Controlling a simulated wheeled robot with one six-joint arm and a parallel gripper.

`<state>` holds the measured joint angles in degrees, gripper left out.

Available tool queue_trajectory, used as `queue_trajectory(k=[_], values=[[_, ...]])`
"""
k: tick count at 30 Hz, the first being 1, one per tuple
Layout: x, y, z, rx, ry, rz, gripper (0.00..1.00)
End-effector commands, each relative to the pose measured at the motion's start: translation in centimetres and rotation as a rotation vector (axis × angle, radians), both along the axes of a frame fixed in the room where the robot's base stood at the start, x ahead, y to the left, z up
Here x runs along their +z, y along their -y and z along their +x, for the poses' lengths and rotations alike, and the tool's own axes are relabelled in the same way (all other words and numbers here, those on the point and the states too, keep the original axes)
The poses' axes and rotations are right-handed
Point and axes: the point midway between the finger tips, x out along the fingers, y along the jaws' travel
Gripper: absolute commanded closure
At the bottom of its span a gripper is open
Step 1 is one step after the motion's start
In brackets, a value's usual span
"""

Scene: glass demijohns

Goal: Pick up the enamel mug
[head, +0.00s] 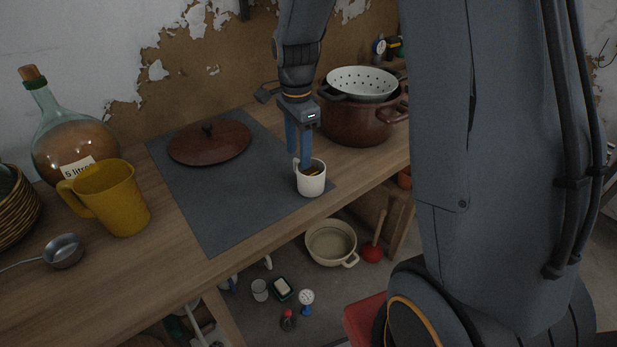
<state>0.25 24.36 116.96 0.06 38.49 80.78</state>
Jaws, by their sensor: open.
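The enamel mug (312,184) is small and white and stands upright on the wooden bench, at the right front edge of a dark grey mat. Something dark and yellow shows inside its mouth. My gripper (299,160) points down at the mug from above. Its blue fingers are apart: one reaches down at the mug's rim, the other is to the left, near the handle side. Whether a finger is inside the mug or touches it I cannot tell.
A brown lid (210,143) lies on the grey mat (215,205). A brown pot (362,122) with a white colander (361,84) stands close behind the mug. A yellow jug (112,200), a ladle (63,251) and a glass demijohn (75,145) are at left. The bench's front edge is near the mug.

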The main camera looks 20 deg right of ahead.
Motion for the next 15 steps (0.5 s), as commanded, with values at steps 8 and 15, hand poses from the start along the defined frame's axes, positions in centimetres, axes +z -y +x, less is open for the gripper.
queue_trajectory(k=[8, 15], values=[[-3.3, -0.3, -0.6, 0.002, -0.01, 0.0, 0.5], [-5.5, -0.3, -0.4, 0.002, -0.003, 0.001, 0.5]])
